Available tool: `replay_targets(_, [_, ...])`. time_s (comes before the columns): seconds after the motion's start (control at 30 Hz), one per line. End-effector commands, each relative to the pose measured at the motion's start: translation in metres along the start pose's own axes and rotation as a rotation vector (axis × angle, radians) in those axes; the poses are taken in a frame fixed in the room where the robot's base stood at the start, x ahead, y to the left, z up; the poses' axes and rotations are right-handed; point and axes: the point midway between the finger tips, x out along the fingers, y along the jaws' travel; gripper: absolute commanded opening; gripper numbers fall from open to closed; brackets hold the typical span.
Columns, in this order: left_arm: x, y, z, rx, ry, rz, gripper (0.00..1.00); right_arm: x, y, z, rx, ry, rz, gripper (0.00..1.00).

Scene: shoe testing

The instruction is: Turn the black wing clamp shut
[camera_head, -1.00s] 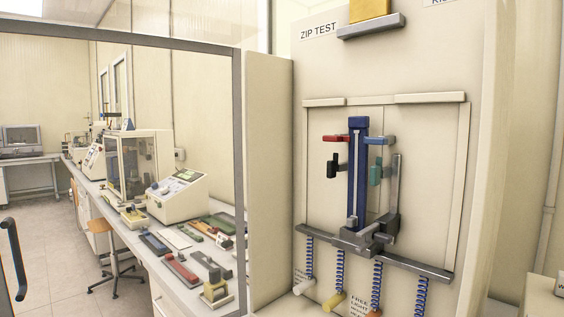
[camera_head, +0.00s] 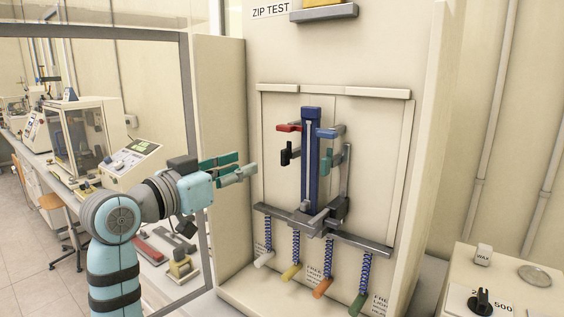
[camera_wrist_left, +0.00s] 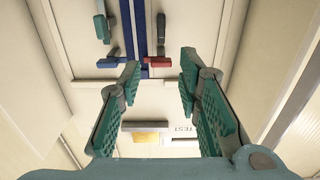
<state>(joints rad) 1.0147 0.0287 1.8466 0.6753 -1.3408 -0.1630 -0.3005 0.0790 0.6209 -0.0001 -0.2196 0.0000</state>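The black wing clamp (camera_head: 286,153) sits on the left side of the blue upright post (camera_head: 311,125), below the red wing clamp (camera_head: 289,127). Its wing looks upright. In the left wrist view the picture is turned over, and the black clamp (camera_wrist_left: 161,32) shows beyond the fingers, near the red clamp (camera_wrist_left: 158,62). My left gripper (camera_head: 246,163) is open and empty, to the left of the black clamp and apart from it. In the left wrist view its two teal fingers (camera_wrist_left: 160,75) stand wide apart. My right gripper is not in view.
A blue clamp (camera_head: 327,132) and a teal clamp (camera_head: 332,160) are on the post's right side. A grey crossbar (camera_head: 360,240) with hanging springs runs below. A frame post (camera_head: 188,110) stands behind my left arm. A side table with a black knob (camera_head: 482,300) is at the right.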

Motion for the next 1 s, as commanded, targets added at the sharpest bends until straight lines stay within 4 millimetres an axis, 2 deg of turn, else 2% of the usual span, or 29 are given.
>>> replay_targets(0.17, [0.034, 0.001, -0.003, -0.005, 0.000, 0.004, 0.32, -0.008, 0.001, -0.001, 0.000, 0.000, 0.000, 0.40])
replay_targets(0.4, [0.105, 0.001, -0.005, -0.004, -0.001, 0.003, 0.32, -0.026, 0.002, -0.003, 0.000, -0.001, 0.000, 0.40])
replay_targets(0.5, [0.125, 0.001, -0.004, -0.001, 0.000, 0.001, 0.32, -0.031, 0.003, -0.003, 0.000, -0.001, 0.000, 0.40])
replay_targets(0.7, [0.140, 0.000, -0.001, -0.001, 0.000, -0.001, 0.32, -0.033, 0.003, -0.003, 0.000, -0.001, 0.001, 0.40])
replay_targets(0.93, [0.141, 0.000, 0.000, -0.001, 0.000, -0.002, 0.32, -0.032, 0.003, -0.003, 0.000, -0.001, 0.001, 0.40])
replay_targets(1.0, [0.141, 0.000, 0.001, -0.001, 0.000, -0.002, 0.22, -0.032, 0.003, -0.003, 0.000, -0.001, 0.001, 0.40])
